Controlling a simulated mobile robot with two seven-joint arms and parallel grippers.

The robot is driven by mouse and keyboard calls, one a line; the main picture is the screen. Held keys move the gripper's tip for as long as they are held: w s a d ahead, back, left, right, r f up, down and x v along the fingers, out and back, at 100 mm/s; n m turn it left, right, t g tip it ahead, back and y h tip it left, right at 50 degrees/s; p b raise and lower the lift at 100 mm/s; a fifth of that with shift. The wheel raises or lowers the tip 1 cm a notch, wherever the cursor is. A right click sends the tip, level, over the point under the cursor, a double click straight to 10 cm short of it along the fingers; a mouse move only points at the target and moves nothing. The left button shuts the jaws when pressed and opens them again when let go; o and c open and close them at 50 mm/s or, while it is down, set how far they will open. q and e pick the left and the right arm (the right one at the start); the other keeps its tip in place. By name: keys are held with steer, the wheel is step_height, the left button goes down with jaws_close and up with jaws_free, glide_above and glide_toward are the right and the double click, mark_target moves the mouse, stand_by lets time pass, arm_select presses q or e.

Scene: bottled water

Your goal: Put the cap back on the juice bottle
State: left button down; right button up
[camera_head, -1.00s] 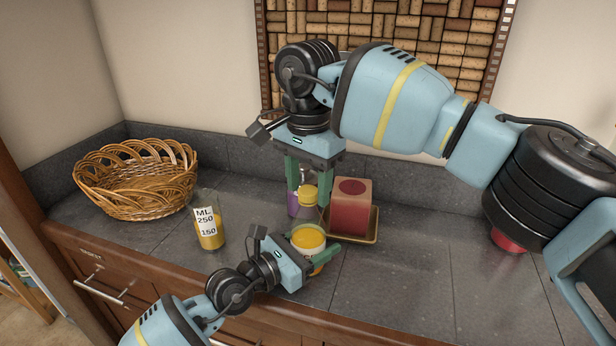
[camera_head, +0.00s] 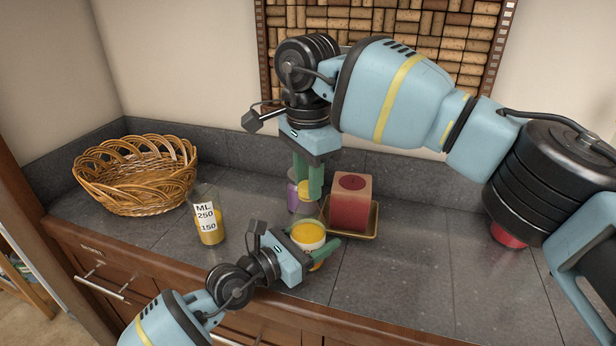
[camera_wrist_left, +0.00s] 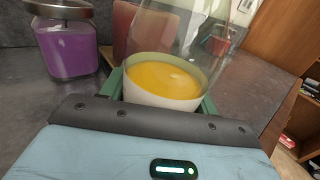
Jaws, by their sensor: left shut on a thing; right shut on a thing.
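The juice bottle (camera_head: 308,235) is clear with yellow juice in it and stands in front of the red block. My left gripper (camera_head: 312,250) is shut around its lower part. In the left wrist view the yellow juice (camera_wrist_left: 165,80) and a pale lower band show between the green fingers, and clear wall rises above. My right gripper (camera_head: 308,184) points down behind the bottle, its fingers shut on a small yellow cap (camera_head: 304,188). The cap is partly hidden by a finger. Whether the cap touches the bottle's top cannot be told.
A purple jar (camera_head: 293,198) stands just behind the bottle; it also shows in the left wrist view (camera_wrist_left: 68,50). A red candle-like block (camera_head: 350,207) sits on a tray (camera_head: 371,226) to the right. A measuring beaker (camera_head: 208,222) and wicker basket (camera_head: 135,190) stand left.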

steer(key=m, duration=0.7)
steer(key=shift+m, duration=0.4)
steer(key=m, duration=1.3)
steer(key=shift+m, duration=0.4)
steer(key=m, duration=0.6)
steer(key=o, duration=1.2)
steer(key=shift+f, duration=0.1)
steer(key=shift+c, duration=0.2)
step_height(320, 180, up, 12)
